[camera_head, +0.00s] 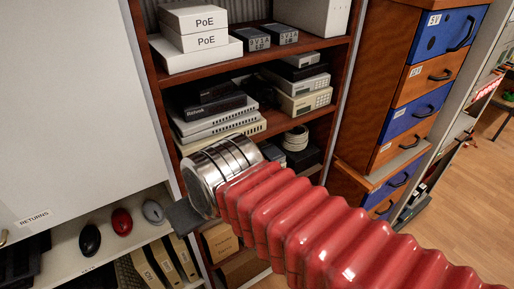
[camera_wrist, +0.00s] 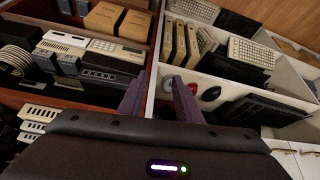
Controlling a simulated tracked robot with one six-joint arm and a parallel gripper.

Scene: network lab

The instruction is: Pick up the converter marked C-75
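Two small dark boxes with white labels stand side by side on the top shelf in the head view, a left one (camera_head: 250,39) and a right one (camera_head: 281,34). They look like converters, but I cannot read C-75 on either. My gripper (camera_wrist: 162,98) shows in the wrist view with its two dark fingers apart and nothing between them. It points toward the shelving and is not touching any of these boxes. In the head view my red-sleeved arm hides most of the gripper and the lower shelves.
White PoE boxes (camera_head: 197,42) stand left of the small boxes. Stacked network devices (camera_head: 213,118) and a pale cable coil (camera_head: 296,138) fill the shelf below. A blue and orange drawer cabinet (camera_head: 409,118) stands right. Computer mice (camera_head: 121,222) lie on the returns shelf (camera_head: 75,245).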

